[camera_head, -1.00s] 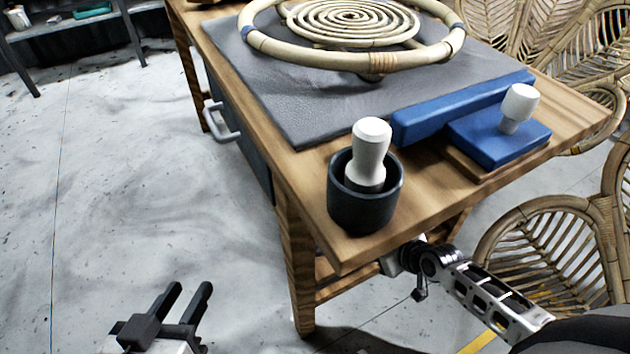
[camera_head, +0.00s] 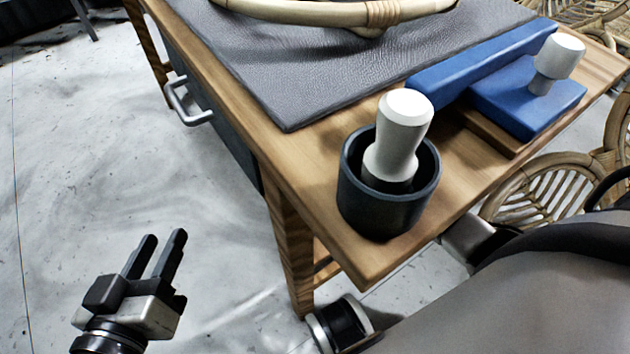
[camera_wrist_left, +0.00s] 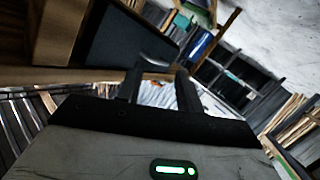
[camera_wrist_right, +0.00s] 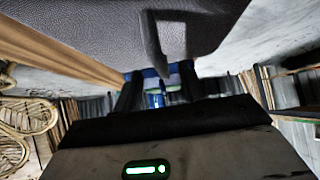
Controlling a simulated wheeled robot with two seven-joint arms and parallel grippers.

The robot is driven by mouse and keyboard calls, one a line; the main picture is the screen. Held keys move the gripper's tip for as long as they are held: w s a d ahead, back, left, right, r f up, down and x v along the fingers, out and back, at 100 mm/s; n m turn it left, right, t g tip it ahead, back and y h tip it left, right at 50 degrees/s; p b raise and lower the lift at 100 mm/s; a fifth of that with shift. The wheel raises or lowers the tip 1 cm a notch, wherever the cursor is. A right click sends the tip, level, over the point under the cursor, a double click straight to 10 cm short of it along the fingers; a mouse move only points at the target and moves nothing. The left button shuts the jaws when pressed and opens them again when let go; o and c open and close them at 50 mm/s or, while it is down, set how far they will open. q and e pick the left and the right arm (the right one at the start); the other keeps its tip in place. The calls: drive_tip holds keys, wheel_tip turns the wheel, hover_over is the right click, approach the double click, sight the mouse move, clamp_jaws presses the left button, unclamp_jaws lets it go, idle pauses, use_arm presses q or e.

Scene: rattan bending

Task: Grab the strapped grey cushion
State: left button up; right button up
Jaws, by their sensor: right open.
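In the right wrist view a dark grey pebbled surface (camera_wrist_right: 80,30) fills the top, with a dark strap-like strip (camera_wrist_right: 153,40) across it; it looks like the strapped cushion, but I see only part of it. My right gripper (camera_wrist_right: 157,85) is open, its fingers pointing toward the strip; I cannot tell whether they touch it. In the head view I cannot make out the cushion or the right fingertips. My left gripper (camera_head: 163,238) is open and empty above the floor, left of the table; its fingers also show in the left wrist view (camera_wrist_left: 160,80).
The wooden table (camera_head: 350,262) holds a grey mat (camera_head: 290,80), a dark pot (camera_head: 385,215) with a white-handled tool (camera_head: 398,140), and blue blocks (camera_head: 530,100). A drawer handle (camera_head: 185,105) juts from its side. Rattan chairs (camera_head: 540,190) stand right. Left floor is clear.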

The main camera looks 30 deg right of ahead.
drive_tip(key=shift+w, duration=0.3)
drive_tip(key=b+x, duration=0.3)
drive_tip(key=x, duration=0.2)
drive_tip(key=shift+r+b, duration=0.1)
drive_tip(key=shift+b, duration=0.2)
drive_tip(key=shift+w+a, duration=0.1)
drive_tip(key=shift+w, duration=0.2)
use_arm(q)
drive_tip(key=shift+d+r+n+t+h, duration=0.5)
drive_tip(key=shift+r+n+h, duration=0.1)
drive_tip(key=shift+r+h, duration=0.1)
use_arm(e)
clamp_jaws()
